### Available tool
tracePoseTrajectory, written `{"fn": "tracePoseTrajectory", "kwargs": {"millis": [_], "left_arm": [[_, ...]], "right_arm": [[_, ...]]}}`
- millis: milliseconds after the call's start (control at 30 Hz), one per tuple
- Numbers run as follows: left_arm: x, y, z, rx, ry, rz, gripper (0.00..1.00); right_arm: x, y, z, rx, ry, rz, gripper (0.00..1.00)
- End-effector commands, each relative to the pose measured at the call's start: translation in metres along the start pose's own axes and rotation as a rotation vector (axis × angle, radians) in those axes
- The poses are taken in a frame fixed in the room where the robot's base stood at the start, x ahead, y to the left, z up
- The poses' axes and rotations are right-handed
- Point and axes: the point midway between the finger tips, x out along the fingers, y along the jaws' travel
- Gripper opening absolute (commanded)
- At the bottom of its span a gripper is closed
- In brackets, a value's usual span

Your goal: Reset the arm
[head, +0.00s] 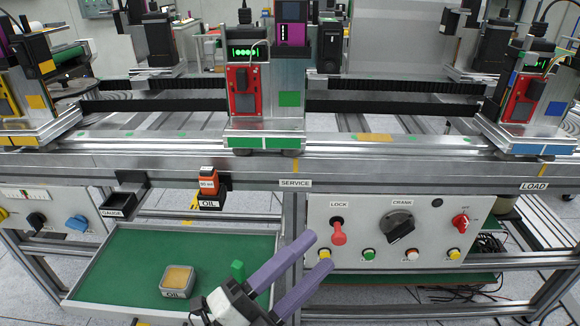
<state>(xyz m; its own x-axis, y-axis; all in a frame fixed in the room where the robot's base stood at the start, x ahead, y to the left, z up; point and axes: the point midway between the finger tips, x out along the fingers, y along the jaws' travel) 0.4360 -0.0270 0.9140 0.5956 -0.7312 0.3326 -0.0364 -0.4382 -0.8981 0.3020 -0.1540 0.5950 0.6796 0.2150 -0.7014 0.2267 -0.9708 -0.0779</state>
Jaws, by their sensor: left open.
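My left gripper (318,252) reaches in from the bottom middle. Its two long purple fingers are apart with nothing between them. They point up and right, in front of the gap between the green tray (120,250) and the control panel (385,262). The fingertips show just left of the red lock lever (339,232); I cannot tell whether they touch the panel. A small green block (238,270) shows just beyond the gripper's body. My right gripper is out of view.
A grey oil tin (177,282) stands on the tray. An orange oil bottle (208,181) sits in a holder on the rail. The panel carries a black crank knob (398,227), a red knob (460,223) and several buttons. The gauge holder (125,194) is at left.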

Motion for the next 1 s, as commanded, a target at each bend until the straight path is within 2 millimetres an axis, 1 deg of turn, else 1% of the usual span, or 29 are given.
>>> {"fn": "tracePoseTrajectory", "kwargs": {"millis": [33, 67, 100, 167, 200, 267, 300, 333, 367, 400, 500, 600, 1000], "left_arm": [[-0.022, 0.013, 0.030, -0.164, -0.165, 0.009, 0.46], [-0.035, 0.022, 0.047, -0.250, -0.255, 0.015, 0.46], [-0.056, 0.036, 0.066, -0.362, -0.368, 0.021, 0.46], [-0.089, 0.059, 0.088, -0.517, -0.526, 0.032, 0.46], [-0.113, 0.075, 0.099, -0.616, -0.627, 0.039, 0.46], [-0.150, 0.101, 0.109, -0.755, -0.772, 0.051, 0.46], [-0.175, 0.117, 0.112, -0.843, -0.863, 0.057, 0.46], [-0.193, 0.129, 0.112, -0.904, -0.926, 0.062, 0.46], [-0.210, 0.140, 0.111, -0.961, -0.986, 0.066, 0.46], [-0.232, 0.153, 0.108, -1.031, -1.060, 0.073, 0.46], [-0.276, 0.179, 0.096, -1.172, -1.208, 0.083, 0.46], [-0.303, 0.194, 0.085, -1.260, -1.301, 0.089, 0.46], [-0.305, 0.195, 0.084, -1.266, -1.307, 0.089, 0.46]], "right_arm": [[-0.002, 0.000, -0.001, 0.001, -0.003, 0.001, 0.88], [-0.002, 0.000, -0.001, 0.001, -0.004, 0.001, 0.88], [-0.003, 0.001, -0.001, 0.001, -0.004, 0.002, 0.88], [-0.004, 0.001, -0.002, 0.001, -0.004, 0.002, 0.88], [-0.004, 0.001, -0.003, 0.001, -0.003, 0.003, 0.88], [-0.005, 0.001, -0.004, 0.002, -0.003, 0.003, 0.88], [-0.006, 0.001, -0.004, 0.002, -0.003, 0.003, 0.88], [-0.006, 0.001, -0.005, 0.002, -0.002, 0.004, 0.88], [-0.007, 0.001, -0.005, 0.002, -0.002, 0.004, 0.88], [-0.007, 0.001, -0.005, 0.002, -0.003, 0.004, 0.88], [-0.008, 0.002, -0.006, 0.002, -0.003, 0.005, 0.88], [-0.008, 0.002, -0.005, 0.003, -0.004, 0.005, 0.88], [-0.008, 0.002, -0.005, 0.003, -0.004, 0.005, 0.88]]}}
